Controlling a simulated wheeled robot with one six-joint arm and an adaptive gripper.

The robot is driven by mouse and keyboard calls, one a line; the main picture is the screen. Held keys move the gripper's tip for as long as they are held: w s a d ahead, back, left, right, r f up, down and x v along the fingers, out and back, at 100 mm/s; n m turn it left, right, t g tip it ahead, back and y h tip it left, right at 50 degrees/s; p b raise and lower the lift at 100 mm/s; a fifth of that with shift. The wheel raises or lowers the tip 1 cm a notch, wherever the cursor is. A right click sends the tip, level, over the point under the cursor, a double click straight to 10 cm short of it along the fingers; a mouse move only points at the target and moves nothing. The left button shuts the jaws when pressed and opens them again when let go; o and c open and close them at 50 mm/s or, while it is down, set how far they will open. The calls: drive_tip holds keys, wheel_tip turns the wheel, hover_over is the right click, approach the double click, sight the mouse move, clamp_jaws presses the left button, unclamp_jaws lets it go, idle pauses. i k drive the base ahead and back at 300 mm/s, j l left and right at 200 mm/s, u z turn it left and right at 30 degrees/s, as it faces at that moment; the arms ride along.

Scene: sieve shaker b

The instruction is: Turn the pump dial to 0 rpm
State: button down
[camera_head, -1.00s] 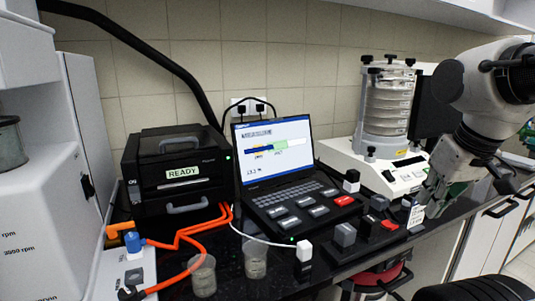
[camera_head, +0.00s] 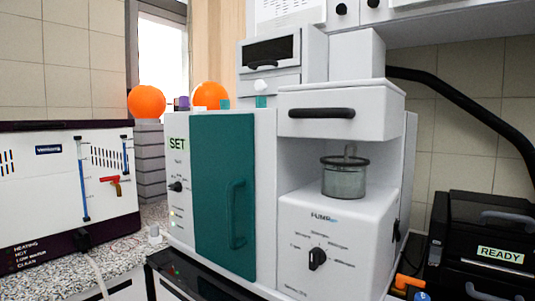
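A black dial (camera_head: 317,259) sits on the front of a white bench unit (camera_head: 345,225), right of centre. Small labels surround it, too small to read now. The earlier view shows rpm markings on what looks like this same unit. The dial's grip stands roughly upright, but I cannot tell which mark it points to. A second black knob (camera_head: 175,186) is on the panel left of the teal door, under a SET label. My gripper is not in view now.
A teal door (camera_head: 223,195) with a handle fills the middle. A glass jar (camera_head: 344,178) stands in the recess above the dial. A black READY box (camera_head: 485,245) is at right, with an orange part (camera_head: 408,281) beside it. A white panel (camera_head: 65,185) stands at left.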

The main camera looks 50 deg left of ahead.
sight(317, 256)
drive_tip(key=u, duration=1.7)
